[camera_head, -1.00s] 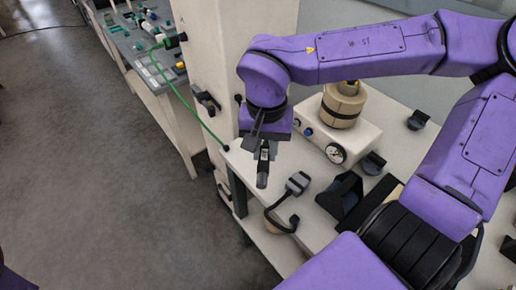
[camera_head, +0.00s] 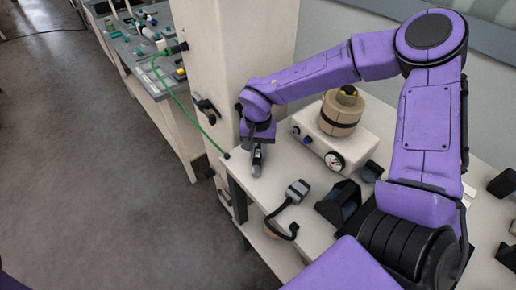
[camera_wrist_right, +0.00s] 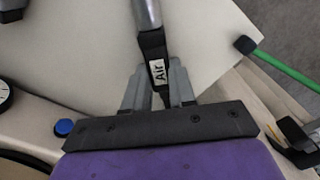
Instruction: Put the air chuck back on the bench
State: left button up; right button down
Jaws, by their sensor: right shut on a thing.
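My right gripper (camera_head: 256,147) is shut on the air chuck (camera_head: 257,160), a grey and black tool, above the back left corner of the white bench (camera_head: 265,185). In the right wrist view the fingers (camera_wrist_right: 160,92) close on its black body (camera_wrist_right: 153,48), which bears a white "Air" label; its silver end points up the picture over the bench top. I cannot tell whether it touches the bench. My left gripper is out of view.
A cream unit with a gauge (camera_head: 335,161) and a tan cylinder (camera_head: 341,113) stands right of the gripper. A grey-headed tool with a black curved handle (camera_head: 297,191) lies at the front left. A green hose (camera_head: 190,116) ends at the bench corner, beside a pale column (camera_head: 215,70).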

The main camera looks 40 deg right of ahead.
aim_at(259, 160)
jog(key=c, duration=0.9)
grip_release()
jog(key=shift+c, duration=0.2)
notch_tip(259, 160, up, 12)
notch_tip(259, 160, down, 12)
notch_tip(259, 160, up, 3)
jog(key=shift+w+f, duration=0.15)
jog(key=shift+f, duration=0.05)
jog(key=s+r, duration=0.1)
jog(key=s+a+r, duration=0.1)
jog(key=s+r, duration=0.1)
jog(key=r, duration=0.1)
jog(key=shift+a, duration=0.25)
